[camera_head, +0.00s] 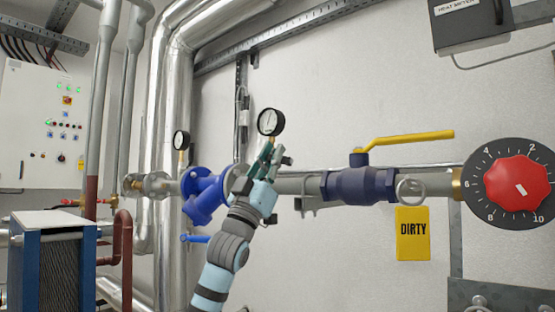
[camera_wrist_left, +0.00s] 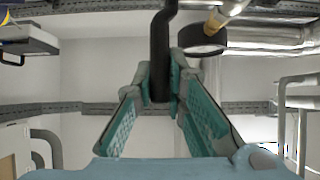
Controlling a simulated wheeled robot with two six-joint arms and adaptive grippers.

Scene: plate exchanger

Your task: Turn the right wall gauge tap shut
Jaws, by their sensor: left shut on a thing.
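The right wall gauge (camera_head: 270,122) is round and white-faced with a dark rim. It stands above the pipe, just beyond the fingertips of my left gripper (camera_head: 268,163). My gripper reaches up from below and hides most of the gauge's tap and stem. In the left wrist view, the green-padded fingers (camera_wrist_left: 160,92) are shut on a dark bar (camera_wrist_left: 162,50), which looks like the tap's handle. A dark round gauge body (camera_wrist_left: 202,38) on a brass stem (camera_wrist_left: 222,17) shows beside it. My right gripper is not in view.
Another gauge (camera_head: 181,140) stands to the left. A blue strainer (camera_head: 204,194) sits on the pipe, left of my gripper. To the right are a blue valve with a yellow lever (camera_head: 410,138), a yellow DIRTY sign (camera_head: 412,234) and a red dial knob (camera_head: 516,184).

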